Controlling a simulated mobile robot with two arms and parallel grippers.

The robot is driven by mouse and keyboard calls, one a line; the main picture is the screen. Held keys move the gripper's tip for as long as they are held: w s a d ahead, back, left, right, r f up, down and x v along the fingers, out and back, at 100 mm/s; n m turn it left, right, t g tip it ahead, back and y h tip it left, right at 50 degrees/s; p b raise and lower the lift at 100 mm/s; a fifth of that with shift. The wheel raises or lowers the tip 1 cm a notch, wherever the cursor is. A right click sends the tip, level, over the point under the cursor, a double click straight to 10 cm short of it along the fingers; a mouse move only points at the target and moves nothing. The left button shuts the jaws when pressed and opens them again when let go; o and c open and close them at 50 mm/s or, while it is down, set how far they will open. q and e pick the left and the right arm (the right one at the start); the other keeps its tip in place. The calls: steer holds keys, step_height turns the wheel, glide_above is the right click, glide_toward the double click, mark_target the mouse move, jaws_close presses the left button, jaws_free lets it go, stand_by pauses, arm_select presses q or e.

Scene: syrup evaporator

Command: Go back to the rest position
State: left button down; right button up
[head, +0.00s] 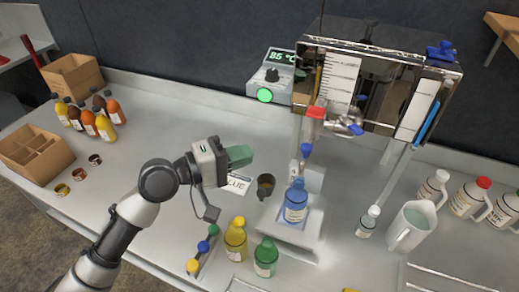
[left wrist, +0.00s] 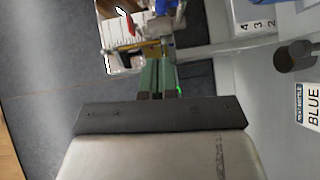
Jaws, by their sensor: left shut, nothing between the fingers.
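My left gripper (head: 240,156) is raised above the middle of the bench, its green fingers shut with nothing between them. The shut green fingers also show in the left wrist view (left wrist: 157,78). Below and behind it lies a white card (head: 237,184); the left wrist view shows a card reading BLUE (left wrist: 312,105). A small dark cup (head: 266,185) stands just right of the gripper, apart from it. A blue bottle (head: 295,203) stands on the white stand under the evaporator (head: 370,75). My right gripper is in neither view.
A yellow bottle (head: 236,240) and a green bottle (head: 266,257) stand near the front edge. A controller (head: 271,78) reads 85 °C. A pitcher (head: 410,226) and several white bottles stand at right. Cardboard boxes (head: 36,155) and several small bottles are at left.

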arm_select(q)
steer(key=s+a+f+m+y, duration=0.1)
steer(key=s+f, duration=0.1)
steer(key=s+a+f+m+y, duration=0.1)
steer(key=s+f, duration=0.1)
steer(key=f, duration=0.1)
steer(key=s+a+f+y, duration=0.1)
steer(key=s+f, duration=0.1)
steer(key=f, duration=0.1)
steer(key=shift+s+f+m, duration=0.1)
steer(key=shift+f+m, duration=0.1)
steer(key=shift+m, duration=0.2)
steer(key=s+a+f+m+g+y, duration=0.4)
steer(key=s+a+f+y, duration=0.9)
steer(key=s, duration=0.5)
step_height(320, 180, down, 28)
steer(key=s+a+r+g, duration=0.1)
steer(key=s+a+f+g, duration=0.1)
steer(key=s+a+f, duration=0.1)
steer(key=s+f, duration=1.2)
steer(key=shift+s+a+f+g+h+p, duration=0.2)
steer(key=shift+s+a+g+h+p, duration=0.15)
steer(key=shift+s, duration=0.4)
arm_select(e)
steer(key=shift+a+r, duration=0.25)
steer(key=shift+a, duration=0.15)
